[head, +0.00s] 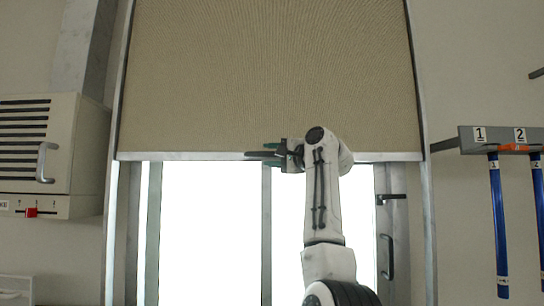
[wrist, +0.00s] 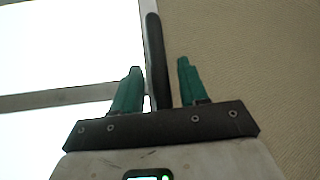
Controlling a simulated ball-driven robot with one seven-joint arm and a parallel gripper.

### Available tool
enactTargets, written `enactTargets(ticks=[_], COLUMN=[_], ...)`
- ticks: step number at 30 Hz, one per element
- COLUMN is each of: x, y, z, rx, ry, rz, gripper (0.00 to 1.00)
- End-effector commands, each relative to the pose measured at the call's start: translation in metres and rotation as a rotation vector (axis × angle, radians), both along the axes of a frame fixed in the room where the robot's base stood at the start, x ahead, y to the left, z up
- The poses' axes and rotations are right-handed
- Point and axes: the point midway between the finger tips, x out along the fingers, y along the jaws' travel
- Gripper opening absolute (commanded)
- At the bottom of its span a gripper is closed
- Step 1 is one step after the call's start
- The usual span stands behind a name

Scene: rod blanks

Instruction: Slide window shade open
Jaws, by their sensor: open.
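The beige window shade (head: 270,75) covers the upper part of the window, and its pale bottom rail (head: 190,156) runs across the frame. The bright window pane (head: 210,230) shows below it. My gripper (head: 266,150) is at the middle of the bottom rail. In the wrist view, my gripper's (wrist: 160,66) two green fingers are open, one on each side of a dark bar-like handle (wrist: 154,40). The handle stands between the fingers, with a visible gap to the right finger; contact on the left cannot be told. The shade fabric (wrist: 240,50) fills the right side there.
A white vented box (head: 85,140) with a handle and a red slider is on the left wall. On the right, blue rods (head: 498,225) hang from a numbered rack (head: 485,139). A dark latch and handle (head: 387,257) are at the window's lower right.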

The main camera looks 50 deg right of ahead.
Motion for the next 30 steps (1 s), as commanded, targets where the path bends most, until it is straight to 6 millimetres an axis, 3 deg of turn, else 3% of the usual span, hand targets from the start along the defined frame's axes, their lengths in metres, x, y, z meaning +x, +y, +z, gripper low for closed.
enactTargets(ticks=[5, 19, 30], x=[-0.011, -0.091, -0.106], y=[0.001, 0.010, 0.012], z=[-0.004, -0.015, -0.015], rx=[-0.001, -0.001, 0.000], ry=[-0.002, -0.002, 0.000], rz=[-0.001, -0.001, 0.000], gripper=[0.43, 0.43, 0.43])
